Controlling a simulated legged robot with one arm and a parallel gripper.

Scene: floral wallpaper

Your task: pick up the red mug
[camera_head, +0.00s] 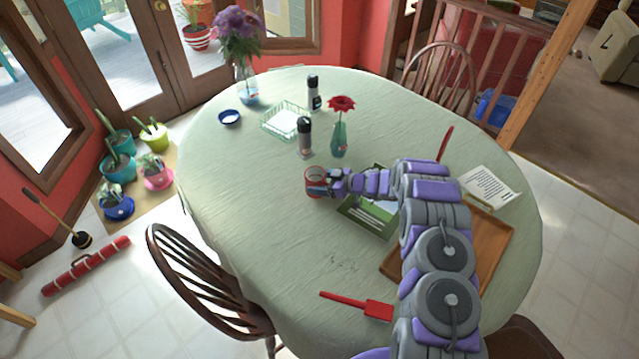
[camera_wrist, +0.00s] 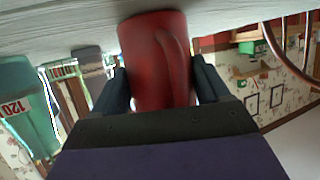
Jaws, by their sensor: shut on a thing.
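The red mug (camera_head: 313,176) is near the middle of the table with the pale green cloth (camera_head: 240,170). My gripper (camera_head: 326,184) reaches it from the right and is shut on it. In the wrist view the red mug (camera_wrist: 155,62) stands between the two dark fingers of my gripper (camera_wrist: 160,88), one on each side. The view there is upside down, and the mug's handle shows on its right part. Whether the mug touches the cloth is not clear.
A green tray (camera_head: 357,222) lies under my arm, beside a wooden tray (camera_head: 495,250). Shakers (camera_head: 304,138), a small vase with a red flower (camera_head: 338,140) and a wire basket (camera_head: 270,125) stand behind the mug. A red spatula (camera_head: 378,310) lies in front. The left cloth is clear.

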